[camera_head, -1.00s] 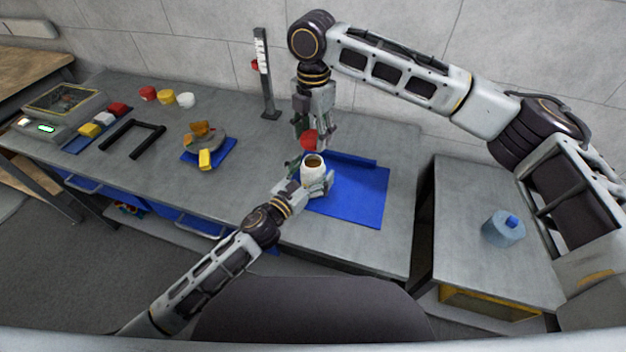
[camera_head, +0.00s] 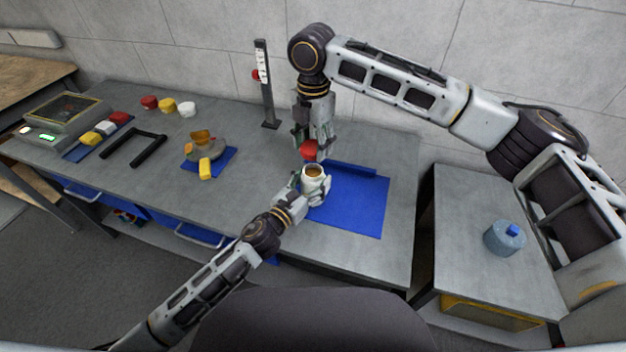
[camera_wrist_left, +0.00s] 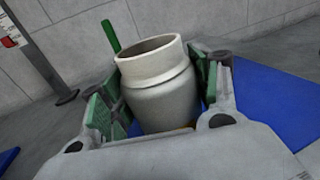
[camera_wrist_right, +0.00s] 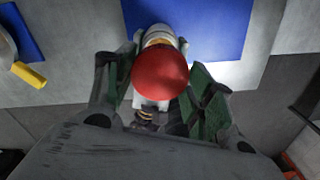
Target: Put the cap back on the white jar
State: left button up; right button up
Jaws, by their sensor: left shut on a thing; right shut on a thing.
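The white jar (camera_head: 314,176) stands open and upright by the left edge of the blue mat (camera_head: 358,210); its mouth shows brown contents. My left gripper (camera_head: 314,188) is shut on the jar's body, one finger on each side, as the left wrist view shows on the jar (camera_wrist_left: 163,90). The red cap (camera_head: 309,151) is in my right gripper (camera_head: 313,143), which points down and is shut on it, just above and behind the jar's mouth. In the right wrist view the cap (camera_wrist_right: 160,74) hides much of the jar.
Red, yellow and white caps (camera_head: 168,105) stand at the back left. A post (camera_head: 266,90) stands behind. A blue-grey jar (camera_head: 504,238) is on the right table.

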send_over(313, 175)
jog(key=shift+f, duration=2.4)
jog(key=shift+f, duration=0.15)
jog(key=shift+f, duration=0.75)
jog(key=shift+f, duration=0.55)
